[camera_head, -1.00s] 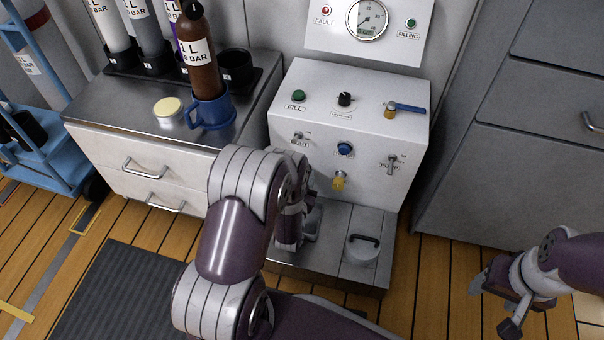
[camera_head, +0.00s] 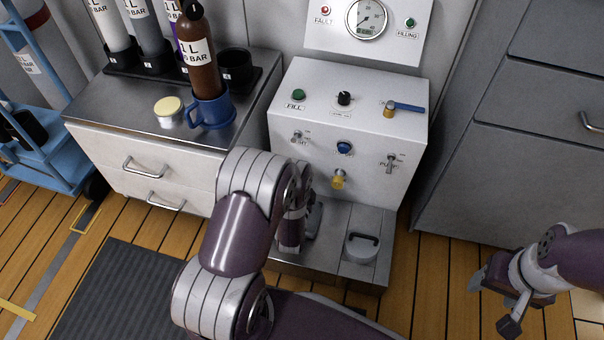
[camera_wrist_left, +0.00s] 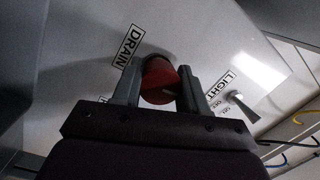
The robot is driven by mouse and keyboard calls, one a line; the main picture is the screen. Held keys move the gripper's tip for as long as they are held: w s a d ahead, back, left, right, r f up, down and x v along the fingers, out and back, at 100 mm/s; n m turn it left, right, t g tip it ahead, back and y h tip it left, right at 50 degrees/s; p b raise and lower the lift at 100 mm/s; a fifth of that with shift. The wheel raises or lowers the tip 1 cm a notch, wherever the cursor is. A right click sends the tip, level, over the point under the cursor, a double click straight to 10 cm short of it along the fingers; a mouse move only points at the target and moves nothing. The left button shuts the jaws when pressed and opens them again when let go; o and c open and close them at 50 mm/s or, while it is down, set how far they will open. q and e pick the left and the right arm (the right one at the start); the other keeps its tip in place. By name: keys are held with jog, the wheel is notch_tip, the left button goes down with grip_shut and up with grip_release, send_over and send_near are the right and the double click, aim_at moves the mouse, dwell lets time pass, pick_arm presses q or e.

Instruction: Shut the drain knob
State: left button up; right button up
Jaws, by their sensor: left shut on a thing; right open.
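The drain knob (camera_wrist_left: 161,84) is a red round knob on the panel beside the DRAIN label in the left wrist view. My left gripper (camera_wrist_left: 159,76) has a finger on each side of it and is shut on it. In the head view my left arm hides the drain knob and the left fingertips. I cannot tell from the knob's face whether it is turned open or shut. My right gripper (camera_head: 496,296) is open and empty at the lower right, over the wooden floor, well away from the panel.
The white fill panel (camera_head: 300,72) carries a yellow knob (camera_head: 338,180), a blue button (camera_head: 344,147), a blue-handled valve (camera_head: 404,107) and toggle switches. A light switch (camera_wrist_left: 242,104) is near the left gripper. A blue mug (camera_head: 211,114) holds a brown bottle (camera_head: 199,68) on the left counter.

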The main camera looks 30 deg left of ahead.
pick_arm(q)
jog(key=shift+w+m, duration=0.1)
jog(key=shift+m, duration=0.5)
jog(key=shift+d+m, duration=0.15)
jog(key=shift+m, duration=0.15)
jog(key=o, duration=1)
